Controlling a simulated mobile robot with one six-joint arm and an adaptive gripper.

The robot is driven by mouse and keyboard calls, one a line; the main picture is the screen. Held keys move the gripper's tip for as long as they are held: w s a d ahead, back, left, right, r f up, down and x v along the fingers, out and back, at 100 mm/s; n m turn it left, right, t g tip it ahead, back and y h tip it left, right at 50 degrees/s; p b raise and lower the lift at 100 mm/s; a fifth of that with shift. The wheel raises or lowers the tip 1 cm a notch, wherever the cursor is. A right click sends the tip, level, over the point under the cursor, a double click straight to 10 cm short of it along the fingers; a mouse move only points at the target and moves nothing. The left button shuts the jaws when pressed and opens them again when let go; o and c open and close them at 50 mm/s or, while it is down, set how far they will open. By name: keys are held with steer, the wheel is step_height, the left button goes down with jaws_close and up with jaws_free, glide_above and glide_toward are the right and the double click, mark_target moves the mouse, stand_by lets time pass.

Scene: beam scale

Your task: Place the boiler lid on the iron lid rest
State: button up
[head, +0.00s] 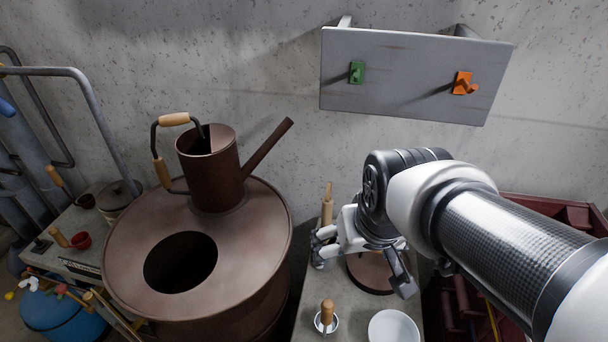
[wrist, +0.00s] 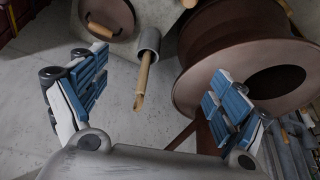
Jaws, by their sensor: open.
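The boiler lid appears to be the brown disc (head: 368,277) on the pale bench, partly hidden by my gripper in the head view. In the wrist view the disc (wrist: 122,18) shows at the upper left with a wooden handle on top, cut by the picture edge. My gripper (head: 358,262) is open and empty above the bench, its fingers (wrist: 155,78) wide apart. The lid is not between the fingers in the wrist view. The brown boiler (head: 130,235) has an uncovered round opening. I cannot tell whether an iron lid rest lies under the disc.
A grey holder (wrist: 150,40) with a wooden-handled tool stands beside the disc. A white bowl (head: 394,327) and a small cup with a wooden handle (head: 327,312) are at the bench's front. A brown watering can (head: 211,170) stands on the boiler. A grey panel (head: 415,75) hangs behind.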

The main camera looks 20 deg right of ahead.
steer(key=s+a+r+n, duration=0.1)
steer(key=s+a, duration=0.2)
steer(key=s, duration=0.6)
steer(key=shift+a+r, duration=0.2)
steer(key=shift+a, duration=0.1)
step_height(320, 180, down, 3)
steer(key=b, duration=0.2)
steer(key=shift+r+b, duration=0.2)
steer(key=shift+b, duration=0.1)
